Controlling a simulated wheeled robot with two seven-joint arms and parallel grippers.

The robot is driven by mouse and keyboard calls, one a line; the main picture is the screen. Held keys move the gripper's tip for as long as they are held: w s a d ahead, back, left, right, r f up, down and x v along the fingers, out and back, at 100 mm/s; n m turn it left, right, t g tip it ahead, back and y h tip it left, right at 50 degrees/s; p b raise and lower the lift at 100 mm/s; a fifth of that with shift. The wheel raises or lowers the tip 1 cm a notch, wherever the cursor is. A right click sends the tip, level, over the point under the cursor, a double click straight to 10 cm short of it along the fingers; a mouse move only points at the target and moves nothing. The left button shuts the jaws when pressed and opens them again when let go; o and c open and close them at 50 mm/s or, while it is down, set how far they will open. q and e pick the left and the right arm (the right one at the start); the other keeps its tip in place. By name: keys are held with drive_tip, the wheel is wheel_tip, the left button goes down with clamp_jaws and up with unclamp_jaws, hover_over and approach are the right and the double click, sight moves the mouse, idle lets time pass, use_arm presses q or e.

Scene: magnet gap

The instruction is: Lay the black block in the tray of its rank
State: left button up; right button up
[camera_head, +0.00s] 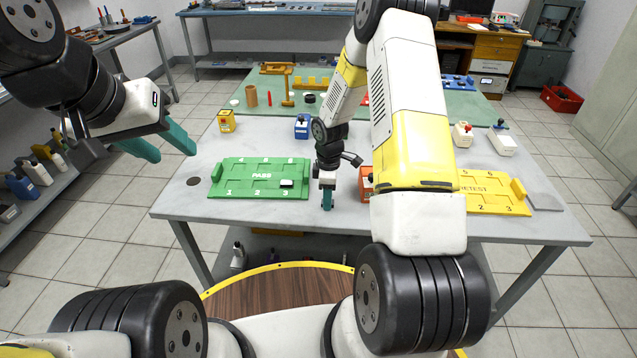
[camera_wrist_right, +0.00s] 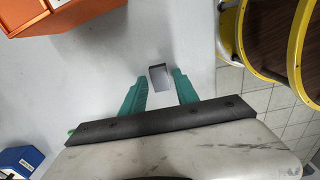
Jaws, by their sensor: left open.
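A small block (camera_wrist_right: 160,77), dark at one end and grey on the face, lies on the grey table in the right wrist view. My right gripper (camera_wrist_right: 160,75) is open, its green fingers on either side of the block with small gaps. In the head view my right gripper (camera_head: 327,198) points down near the table's front edge; the block is hidden there. The green PASS tray (camera_head: 232,180) with numbered places lies left of it, holding a small white-and-black piece (camera_head: 287,183). The yellow RETEST tray (camera_head: 478,183) is partly behind my right arm. My left gripper (camera_head: 171,152) is open and empty, above the table's left edge.
An orange box (camera_head: 366,184) stands just right of my right gripper. A blue box (camera_head: 302,126) and a yellow box (camera_head: 227,121) stand behind the green tray. A grey plate (camera_head: 544,195) lies at the right. My right arm covers the table's middle.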

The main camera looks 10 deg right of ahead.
clamp_jaws()
drive_tip(key=shift+r, duration=2.55)
